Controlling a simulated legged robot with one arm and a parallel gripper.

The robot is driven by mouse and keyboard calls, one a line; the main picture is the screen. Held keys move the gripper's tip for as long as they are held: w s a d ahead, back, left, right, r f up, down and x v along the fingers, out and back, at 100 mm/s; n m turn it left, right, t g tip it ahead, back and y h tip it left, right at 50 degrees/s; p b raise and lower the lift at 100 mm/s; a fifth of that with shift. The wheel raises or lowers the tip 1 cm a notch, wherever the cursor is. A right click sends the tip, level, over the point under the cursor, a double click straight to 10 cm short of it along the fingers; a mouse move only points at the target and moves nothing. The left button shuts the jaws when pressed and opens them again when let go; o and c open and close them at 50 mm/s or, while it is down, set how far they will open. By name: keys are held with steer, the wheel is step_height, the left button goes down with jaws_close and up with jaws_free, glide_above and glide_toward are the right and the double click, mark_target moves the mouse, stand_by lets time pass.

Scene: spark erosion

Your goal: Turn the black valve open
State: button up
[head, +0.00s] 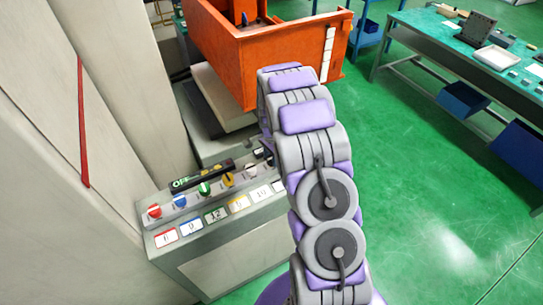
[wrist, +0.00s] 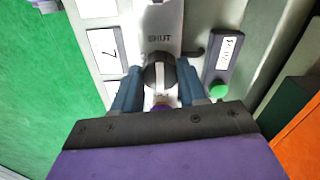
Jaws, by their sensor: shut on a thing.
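The black valve (wrist: 160,72) is a round knob with a white stripe across its top, in the middle of the wrist view. The stripe runs nearly straight up and down in the picture, towards a plate (wrist: 168,22) marked "SHUT". My gripper (wrist: 157,84) has one blue-grey finger on each side of the knob and is shut on it. In the head view my arm covers the gripper, and I cannot clearly make out the black valve there.
The control panel (head: 225,238) carries a row of coloured knobs, among them red (head: 154,211) and green (head: 204,188), with number cards. A green button (wrist: 219,90) sits right of the gripper. An orange bin (head: 225,50) stands behind. Green floor (head: 430,200) is free at right.

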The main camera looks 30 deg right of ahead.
steer(key=shift+w+n, duration=0.1)
steer(key=shift+n, duration=0.2)
steer(key=n, duration=0.3)
steer(key=shift+n, duration=0.3)
steer(key=n+b, duration=0.1)
steer(key=n, duration=0.3)
steer(key=shift+n, duration=0.3)
steer(key=n, duration=0.4)
steer(key=shift+d+n, duration=0.1)
steer(key=shift+n, duration=0.2)
steer(key=shift+r+n, duration=0.1)
steer(key=shift+n, duration=2.1)
steer(key=o, duration=1.1)
steer(key=shift+c, duration=0.2)
step_height(320, 180, up, 17)
